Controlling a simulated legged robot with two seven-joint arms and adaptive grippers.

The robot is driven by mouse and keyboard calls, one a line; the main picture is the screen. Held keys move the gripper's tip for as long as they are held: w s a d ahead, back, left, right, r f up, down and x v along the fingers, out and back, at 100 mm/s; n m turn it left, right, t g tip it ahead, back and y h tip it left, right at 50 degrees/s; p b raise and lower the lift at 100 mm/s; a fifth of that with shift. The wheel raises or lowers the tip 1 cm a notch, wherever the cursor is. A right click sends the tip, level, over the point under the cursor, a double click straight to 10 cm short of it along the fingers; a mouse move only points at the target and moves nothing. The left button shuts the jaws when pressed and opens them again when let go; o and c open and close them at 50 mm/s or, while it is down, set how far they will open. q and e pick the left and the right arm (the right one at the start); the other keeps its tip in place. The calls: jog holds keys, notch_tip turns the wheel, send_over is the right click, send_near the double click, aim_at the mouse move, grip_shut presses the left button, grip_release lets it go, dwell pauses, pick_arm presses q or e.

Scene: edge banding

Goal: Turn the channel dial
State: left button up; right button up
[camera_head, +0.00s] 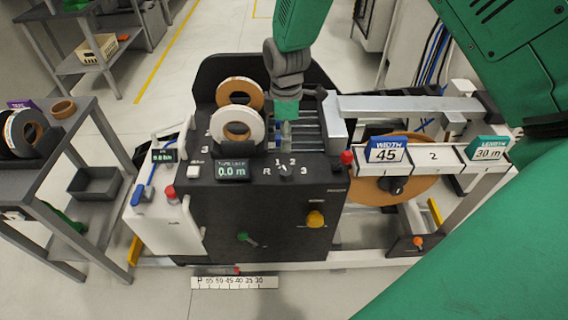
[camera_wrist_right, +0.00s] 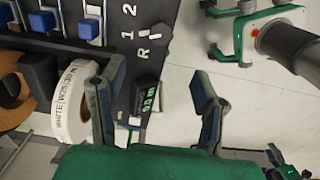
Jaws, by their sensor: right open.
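The channel dial (camera_head: 286,172) is a small dark knob on the black front panel of the machine, with R, 1, 2 and 3 marked around it. It also shows in the right wrist view (camera_wrist_right: 158,36) beside the R, 1 and 2 marks. My right gripper (camera_head: 286,134) hangs over the top of the machine, behind the dial in the head view. In the right wrist view my right gripper (camera_wrist_right: 157,84) has its two fingers wide apart with nothing held between them, and the dial lies beyond the fingertips. My left gripper is not in view.
A white tape roll (camera_head: 238,126) and a brown roll (camera_head: 240,92) stand left of the gripper. The 0.0 m display (camera_head: 232,170) and a yellow knob (camera_head: 316,218) share the panel. A red knob (camera_head: 347,158) stands to the right. The WIDTH sign (camera_head: 387,150) is farther right.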

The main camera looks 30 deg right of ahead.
aim_at(286, 170)
notch_tip(286, 170, down, 14)
jog(key=shift+r+p, duration=0.1)
jog(key=shift+p, duration=0.25)
jog(key=c, duration=1.1)
